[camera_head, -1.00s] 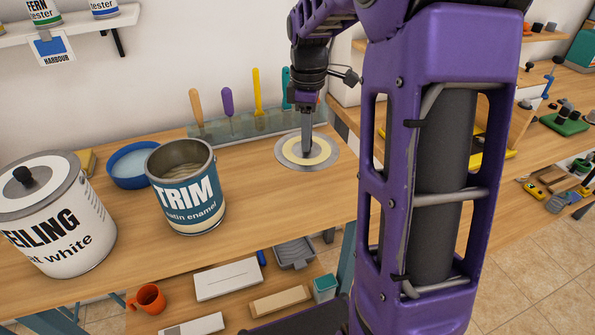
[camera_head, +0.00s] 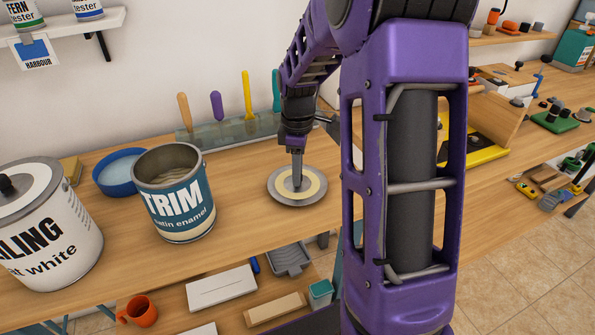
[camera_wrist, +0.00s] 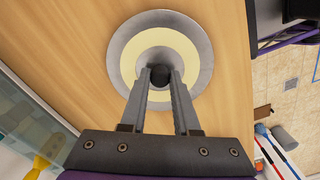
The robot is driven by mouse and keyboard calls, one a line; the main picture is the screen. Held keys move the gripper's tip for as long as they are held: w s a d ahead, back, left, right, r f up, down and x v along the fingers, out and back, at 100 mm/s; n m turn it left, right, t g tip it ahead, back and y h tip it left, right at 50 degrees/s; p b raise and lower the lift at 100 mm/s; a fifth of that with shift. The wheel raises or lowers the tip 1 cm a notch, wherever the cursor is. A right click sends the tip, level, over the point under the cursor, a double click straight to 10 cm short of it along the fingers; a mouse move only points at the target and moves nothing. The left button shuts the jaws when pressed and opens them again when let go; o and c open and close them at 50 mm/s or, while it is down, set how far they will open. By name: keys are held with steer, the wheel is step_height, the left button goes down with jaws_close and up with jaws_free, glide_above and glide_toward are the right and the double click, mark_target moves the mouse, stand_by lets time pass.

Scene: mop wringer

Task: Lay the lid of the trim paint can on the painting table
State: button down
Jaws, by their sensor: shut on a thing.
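The lid, a grey disc with a cream ring (camera_head: 313,188), is at the right part of the painting table (camera_head: 245,222), right of the trim paint can. It lies flat, at or just above the wood; I cannot tell if it touches. My gripper (camera_head: 297,184) points down from above and is shut on the lid's dark knob (camera_wrist: 161,74). The wrist view shows both fingers around the knob and the lid (camera_wrist: 203,58) over bare wood. The blue trim paint can (camera_head: 175,200) stands upright and open on the table.
A rack with several upright tools (camera_head: 225,132) lines the wall. Bare wood surrounds the lid; the table's front edge is close below it.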

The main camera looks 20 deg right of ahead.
steer(key=c, duration=0.6)
jaws_free()
steer(key=shift+f, duration=0.1)
steer(key=shift+c, duration=0.2)
step_height(320, 180, up, 12)
steer(key=p, duration=0.2)
steer(key=shift+r, duration=0.2)
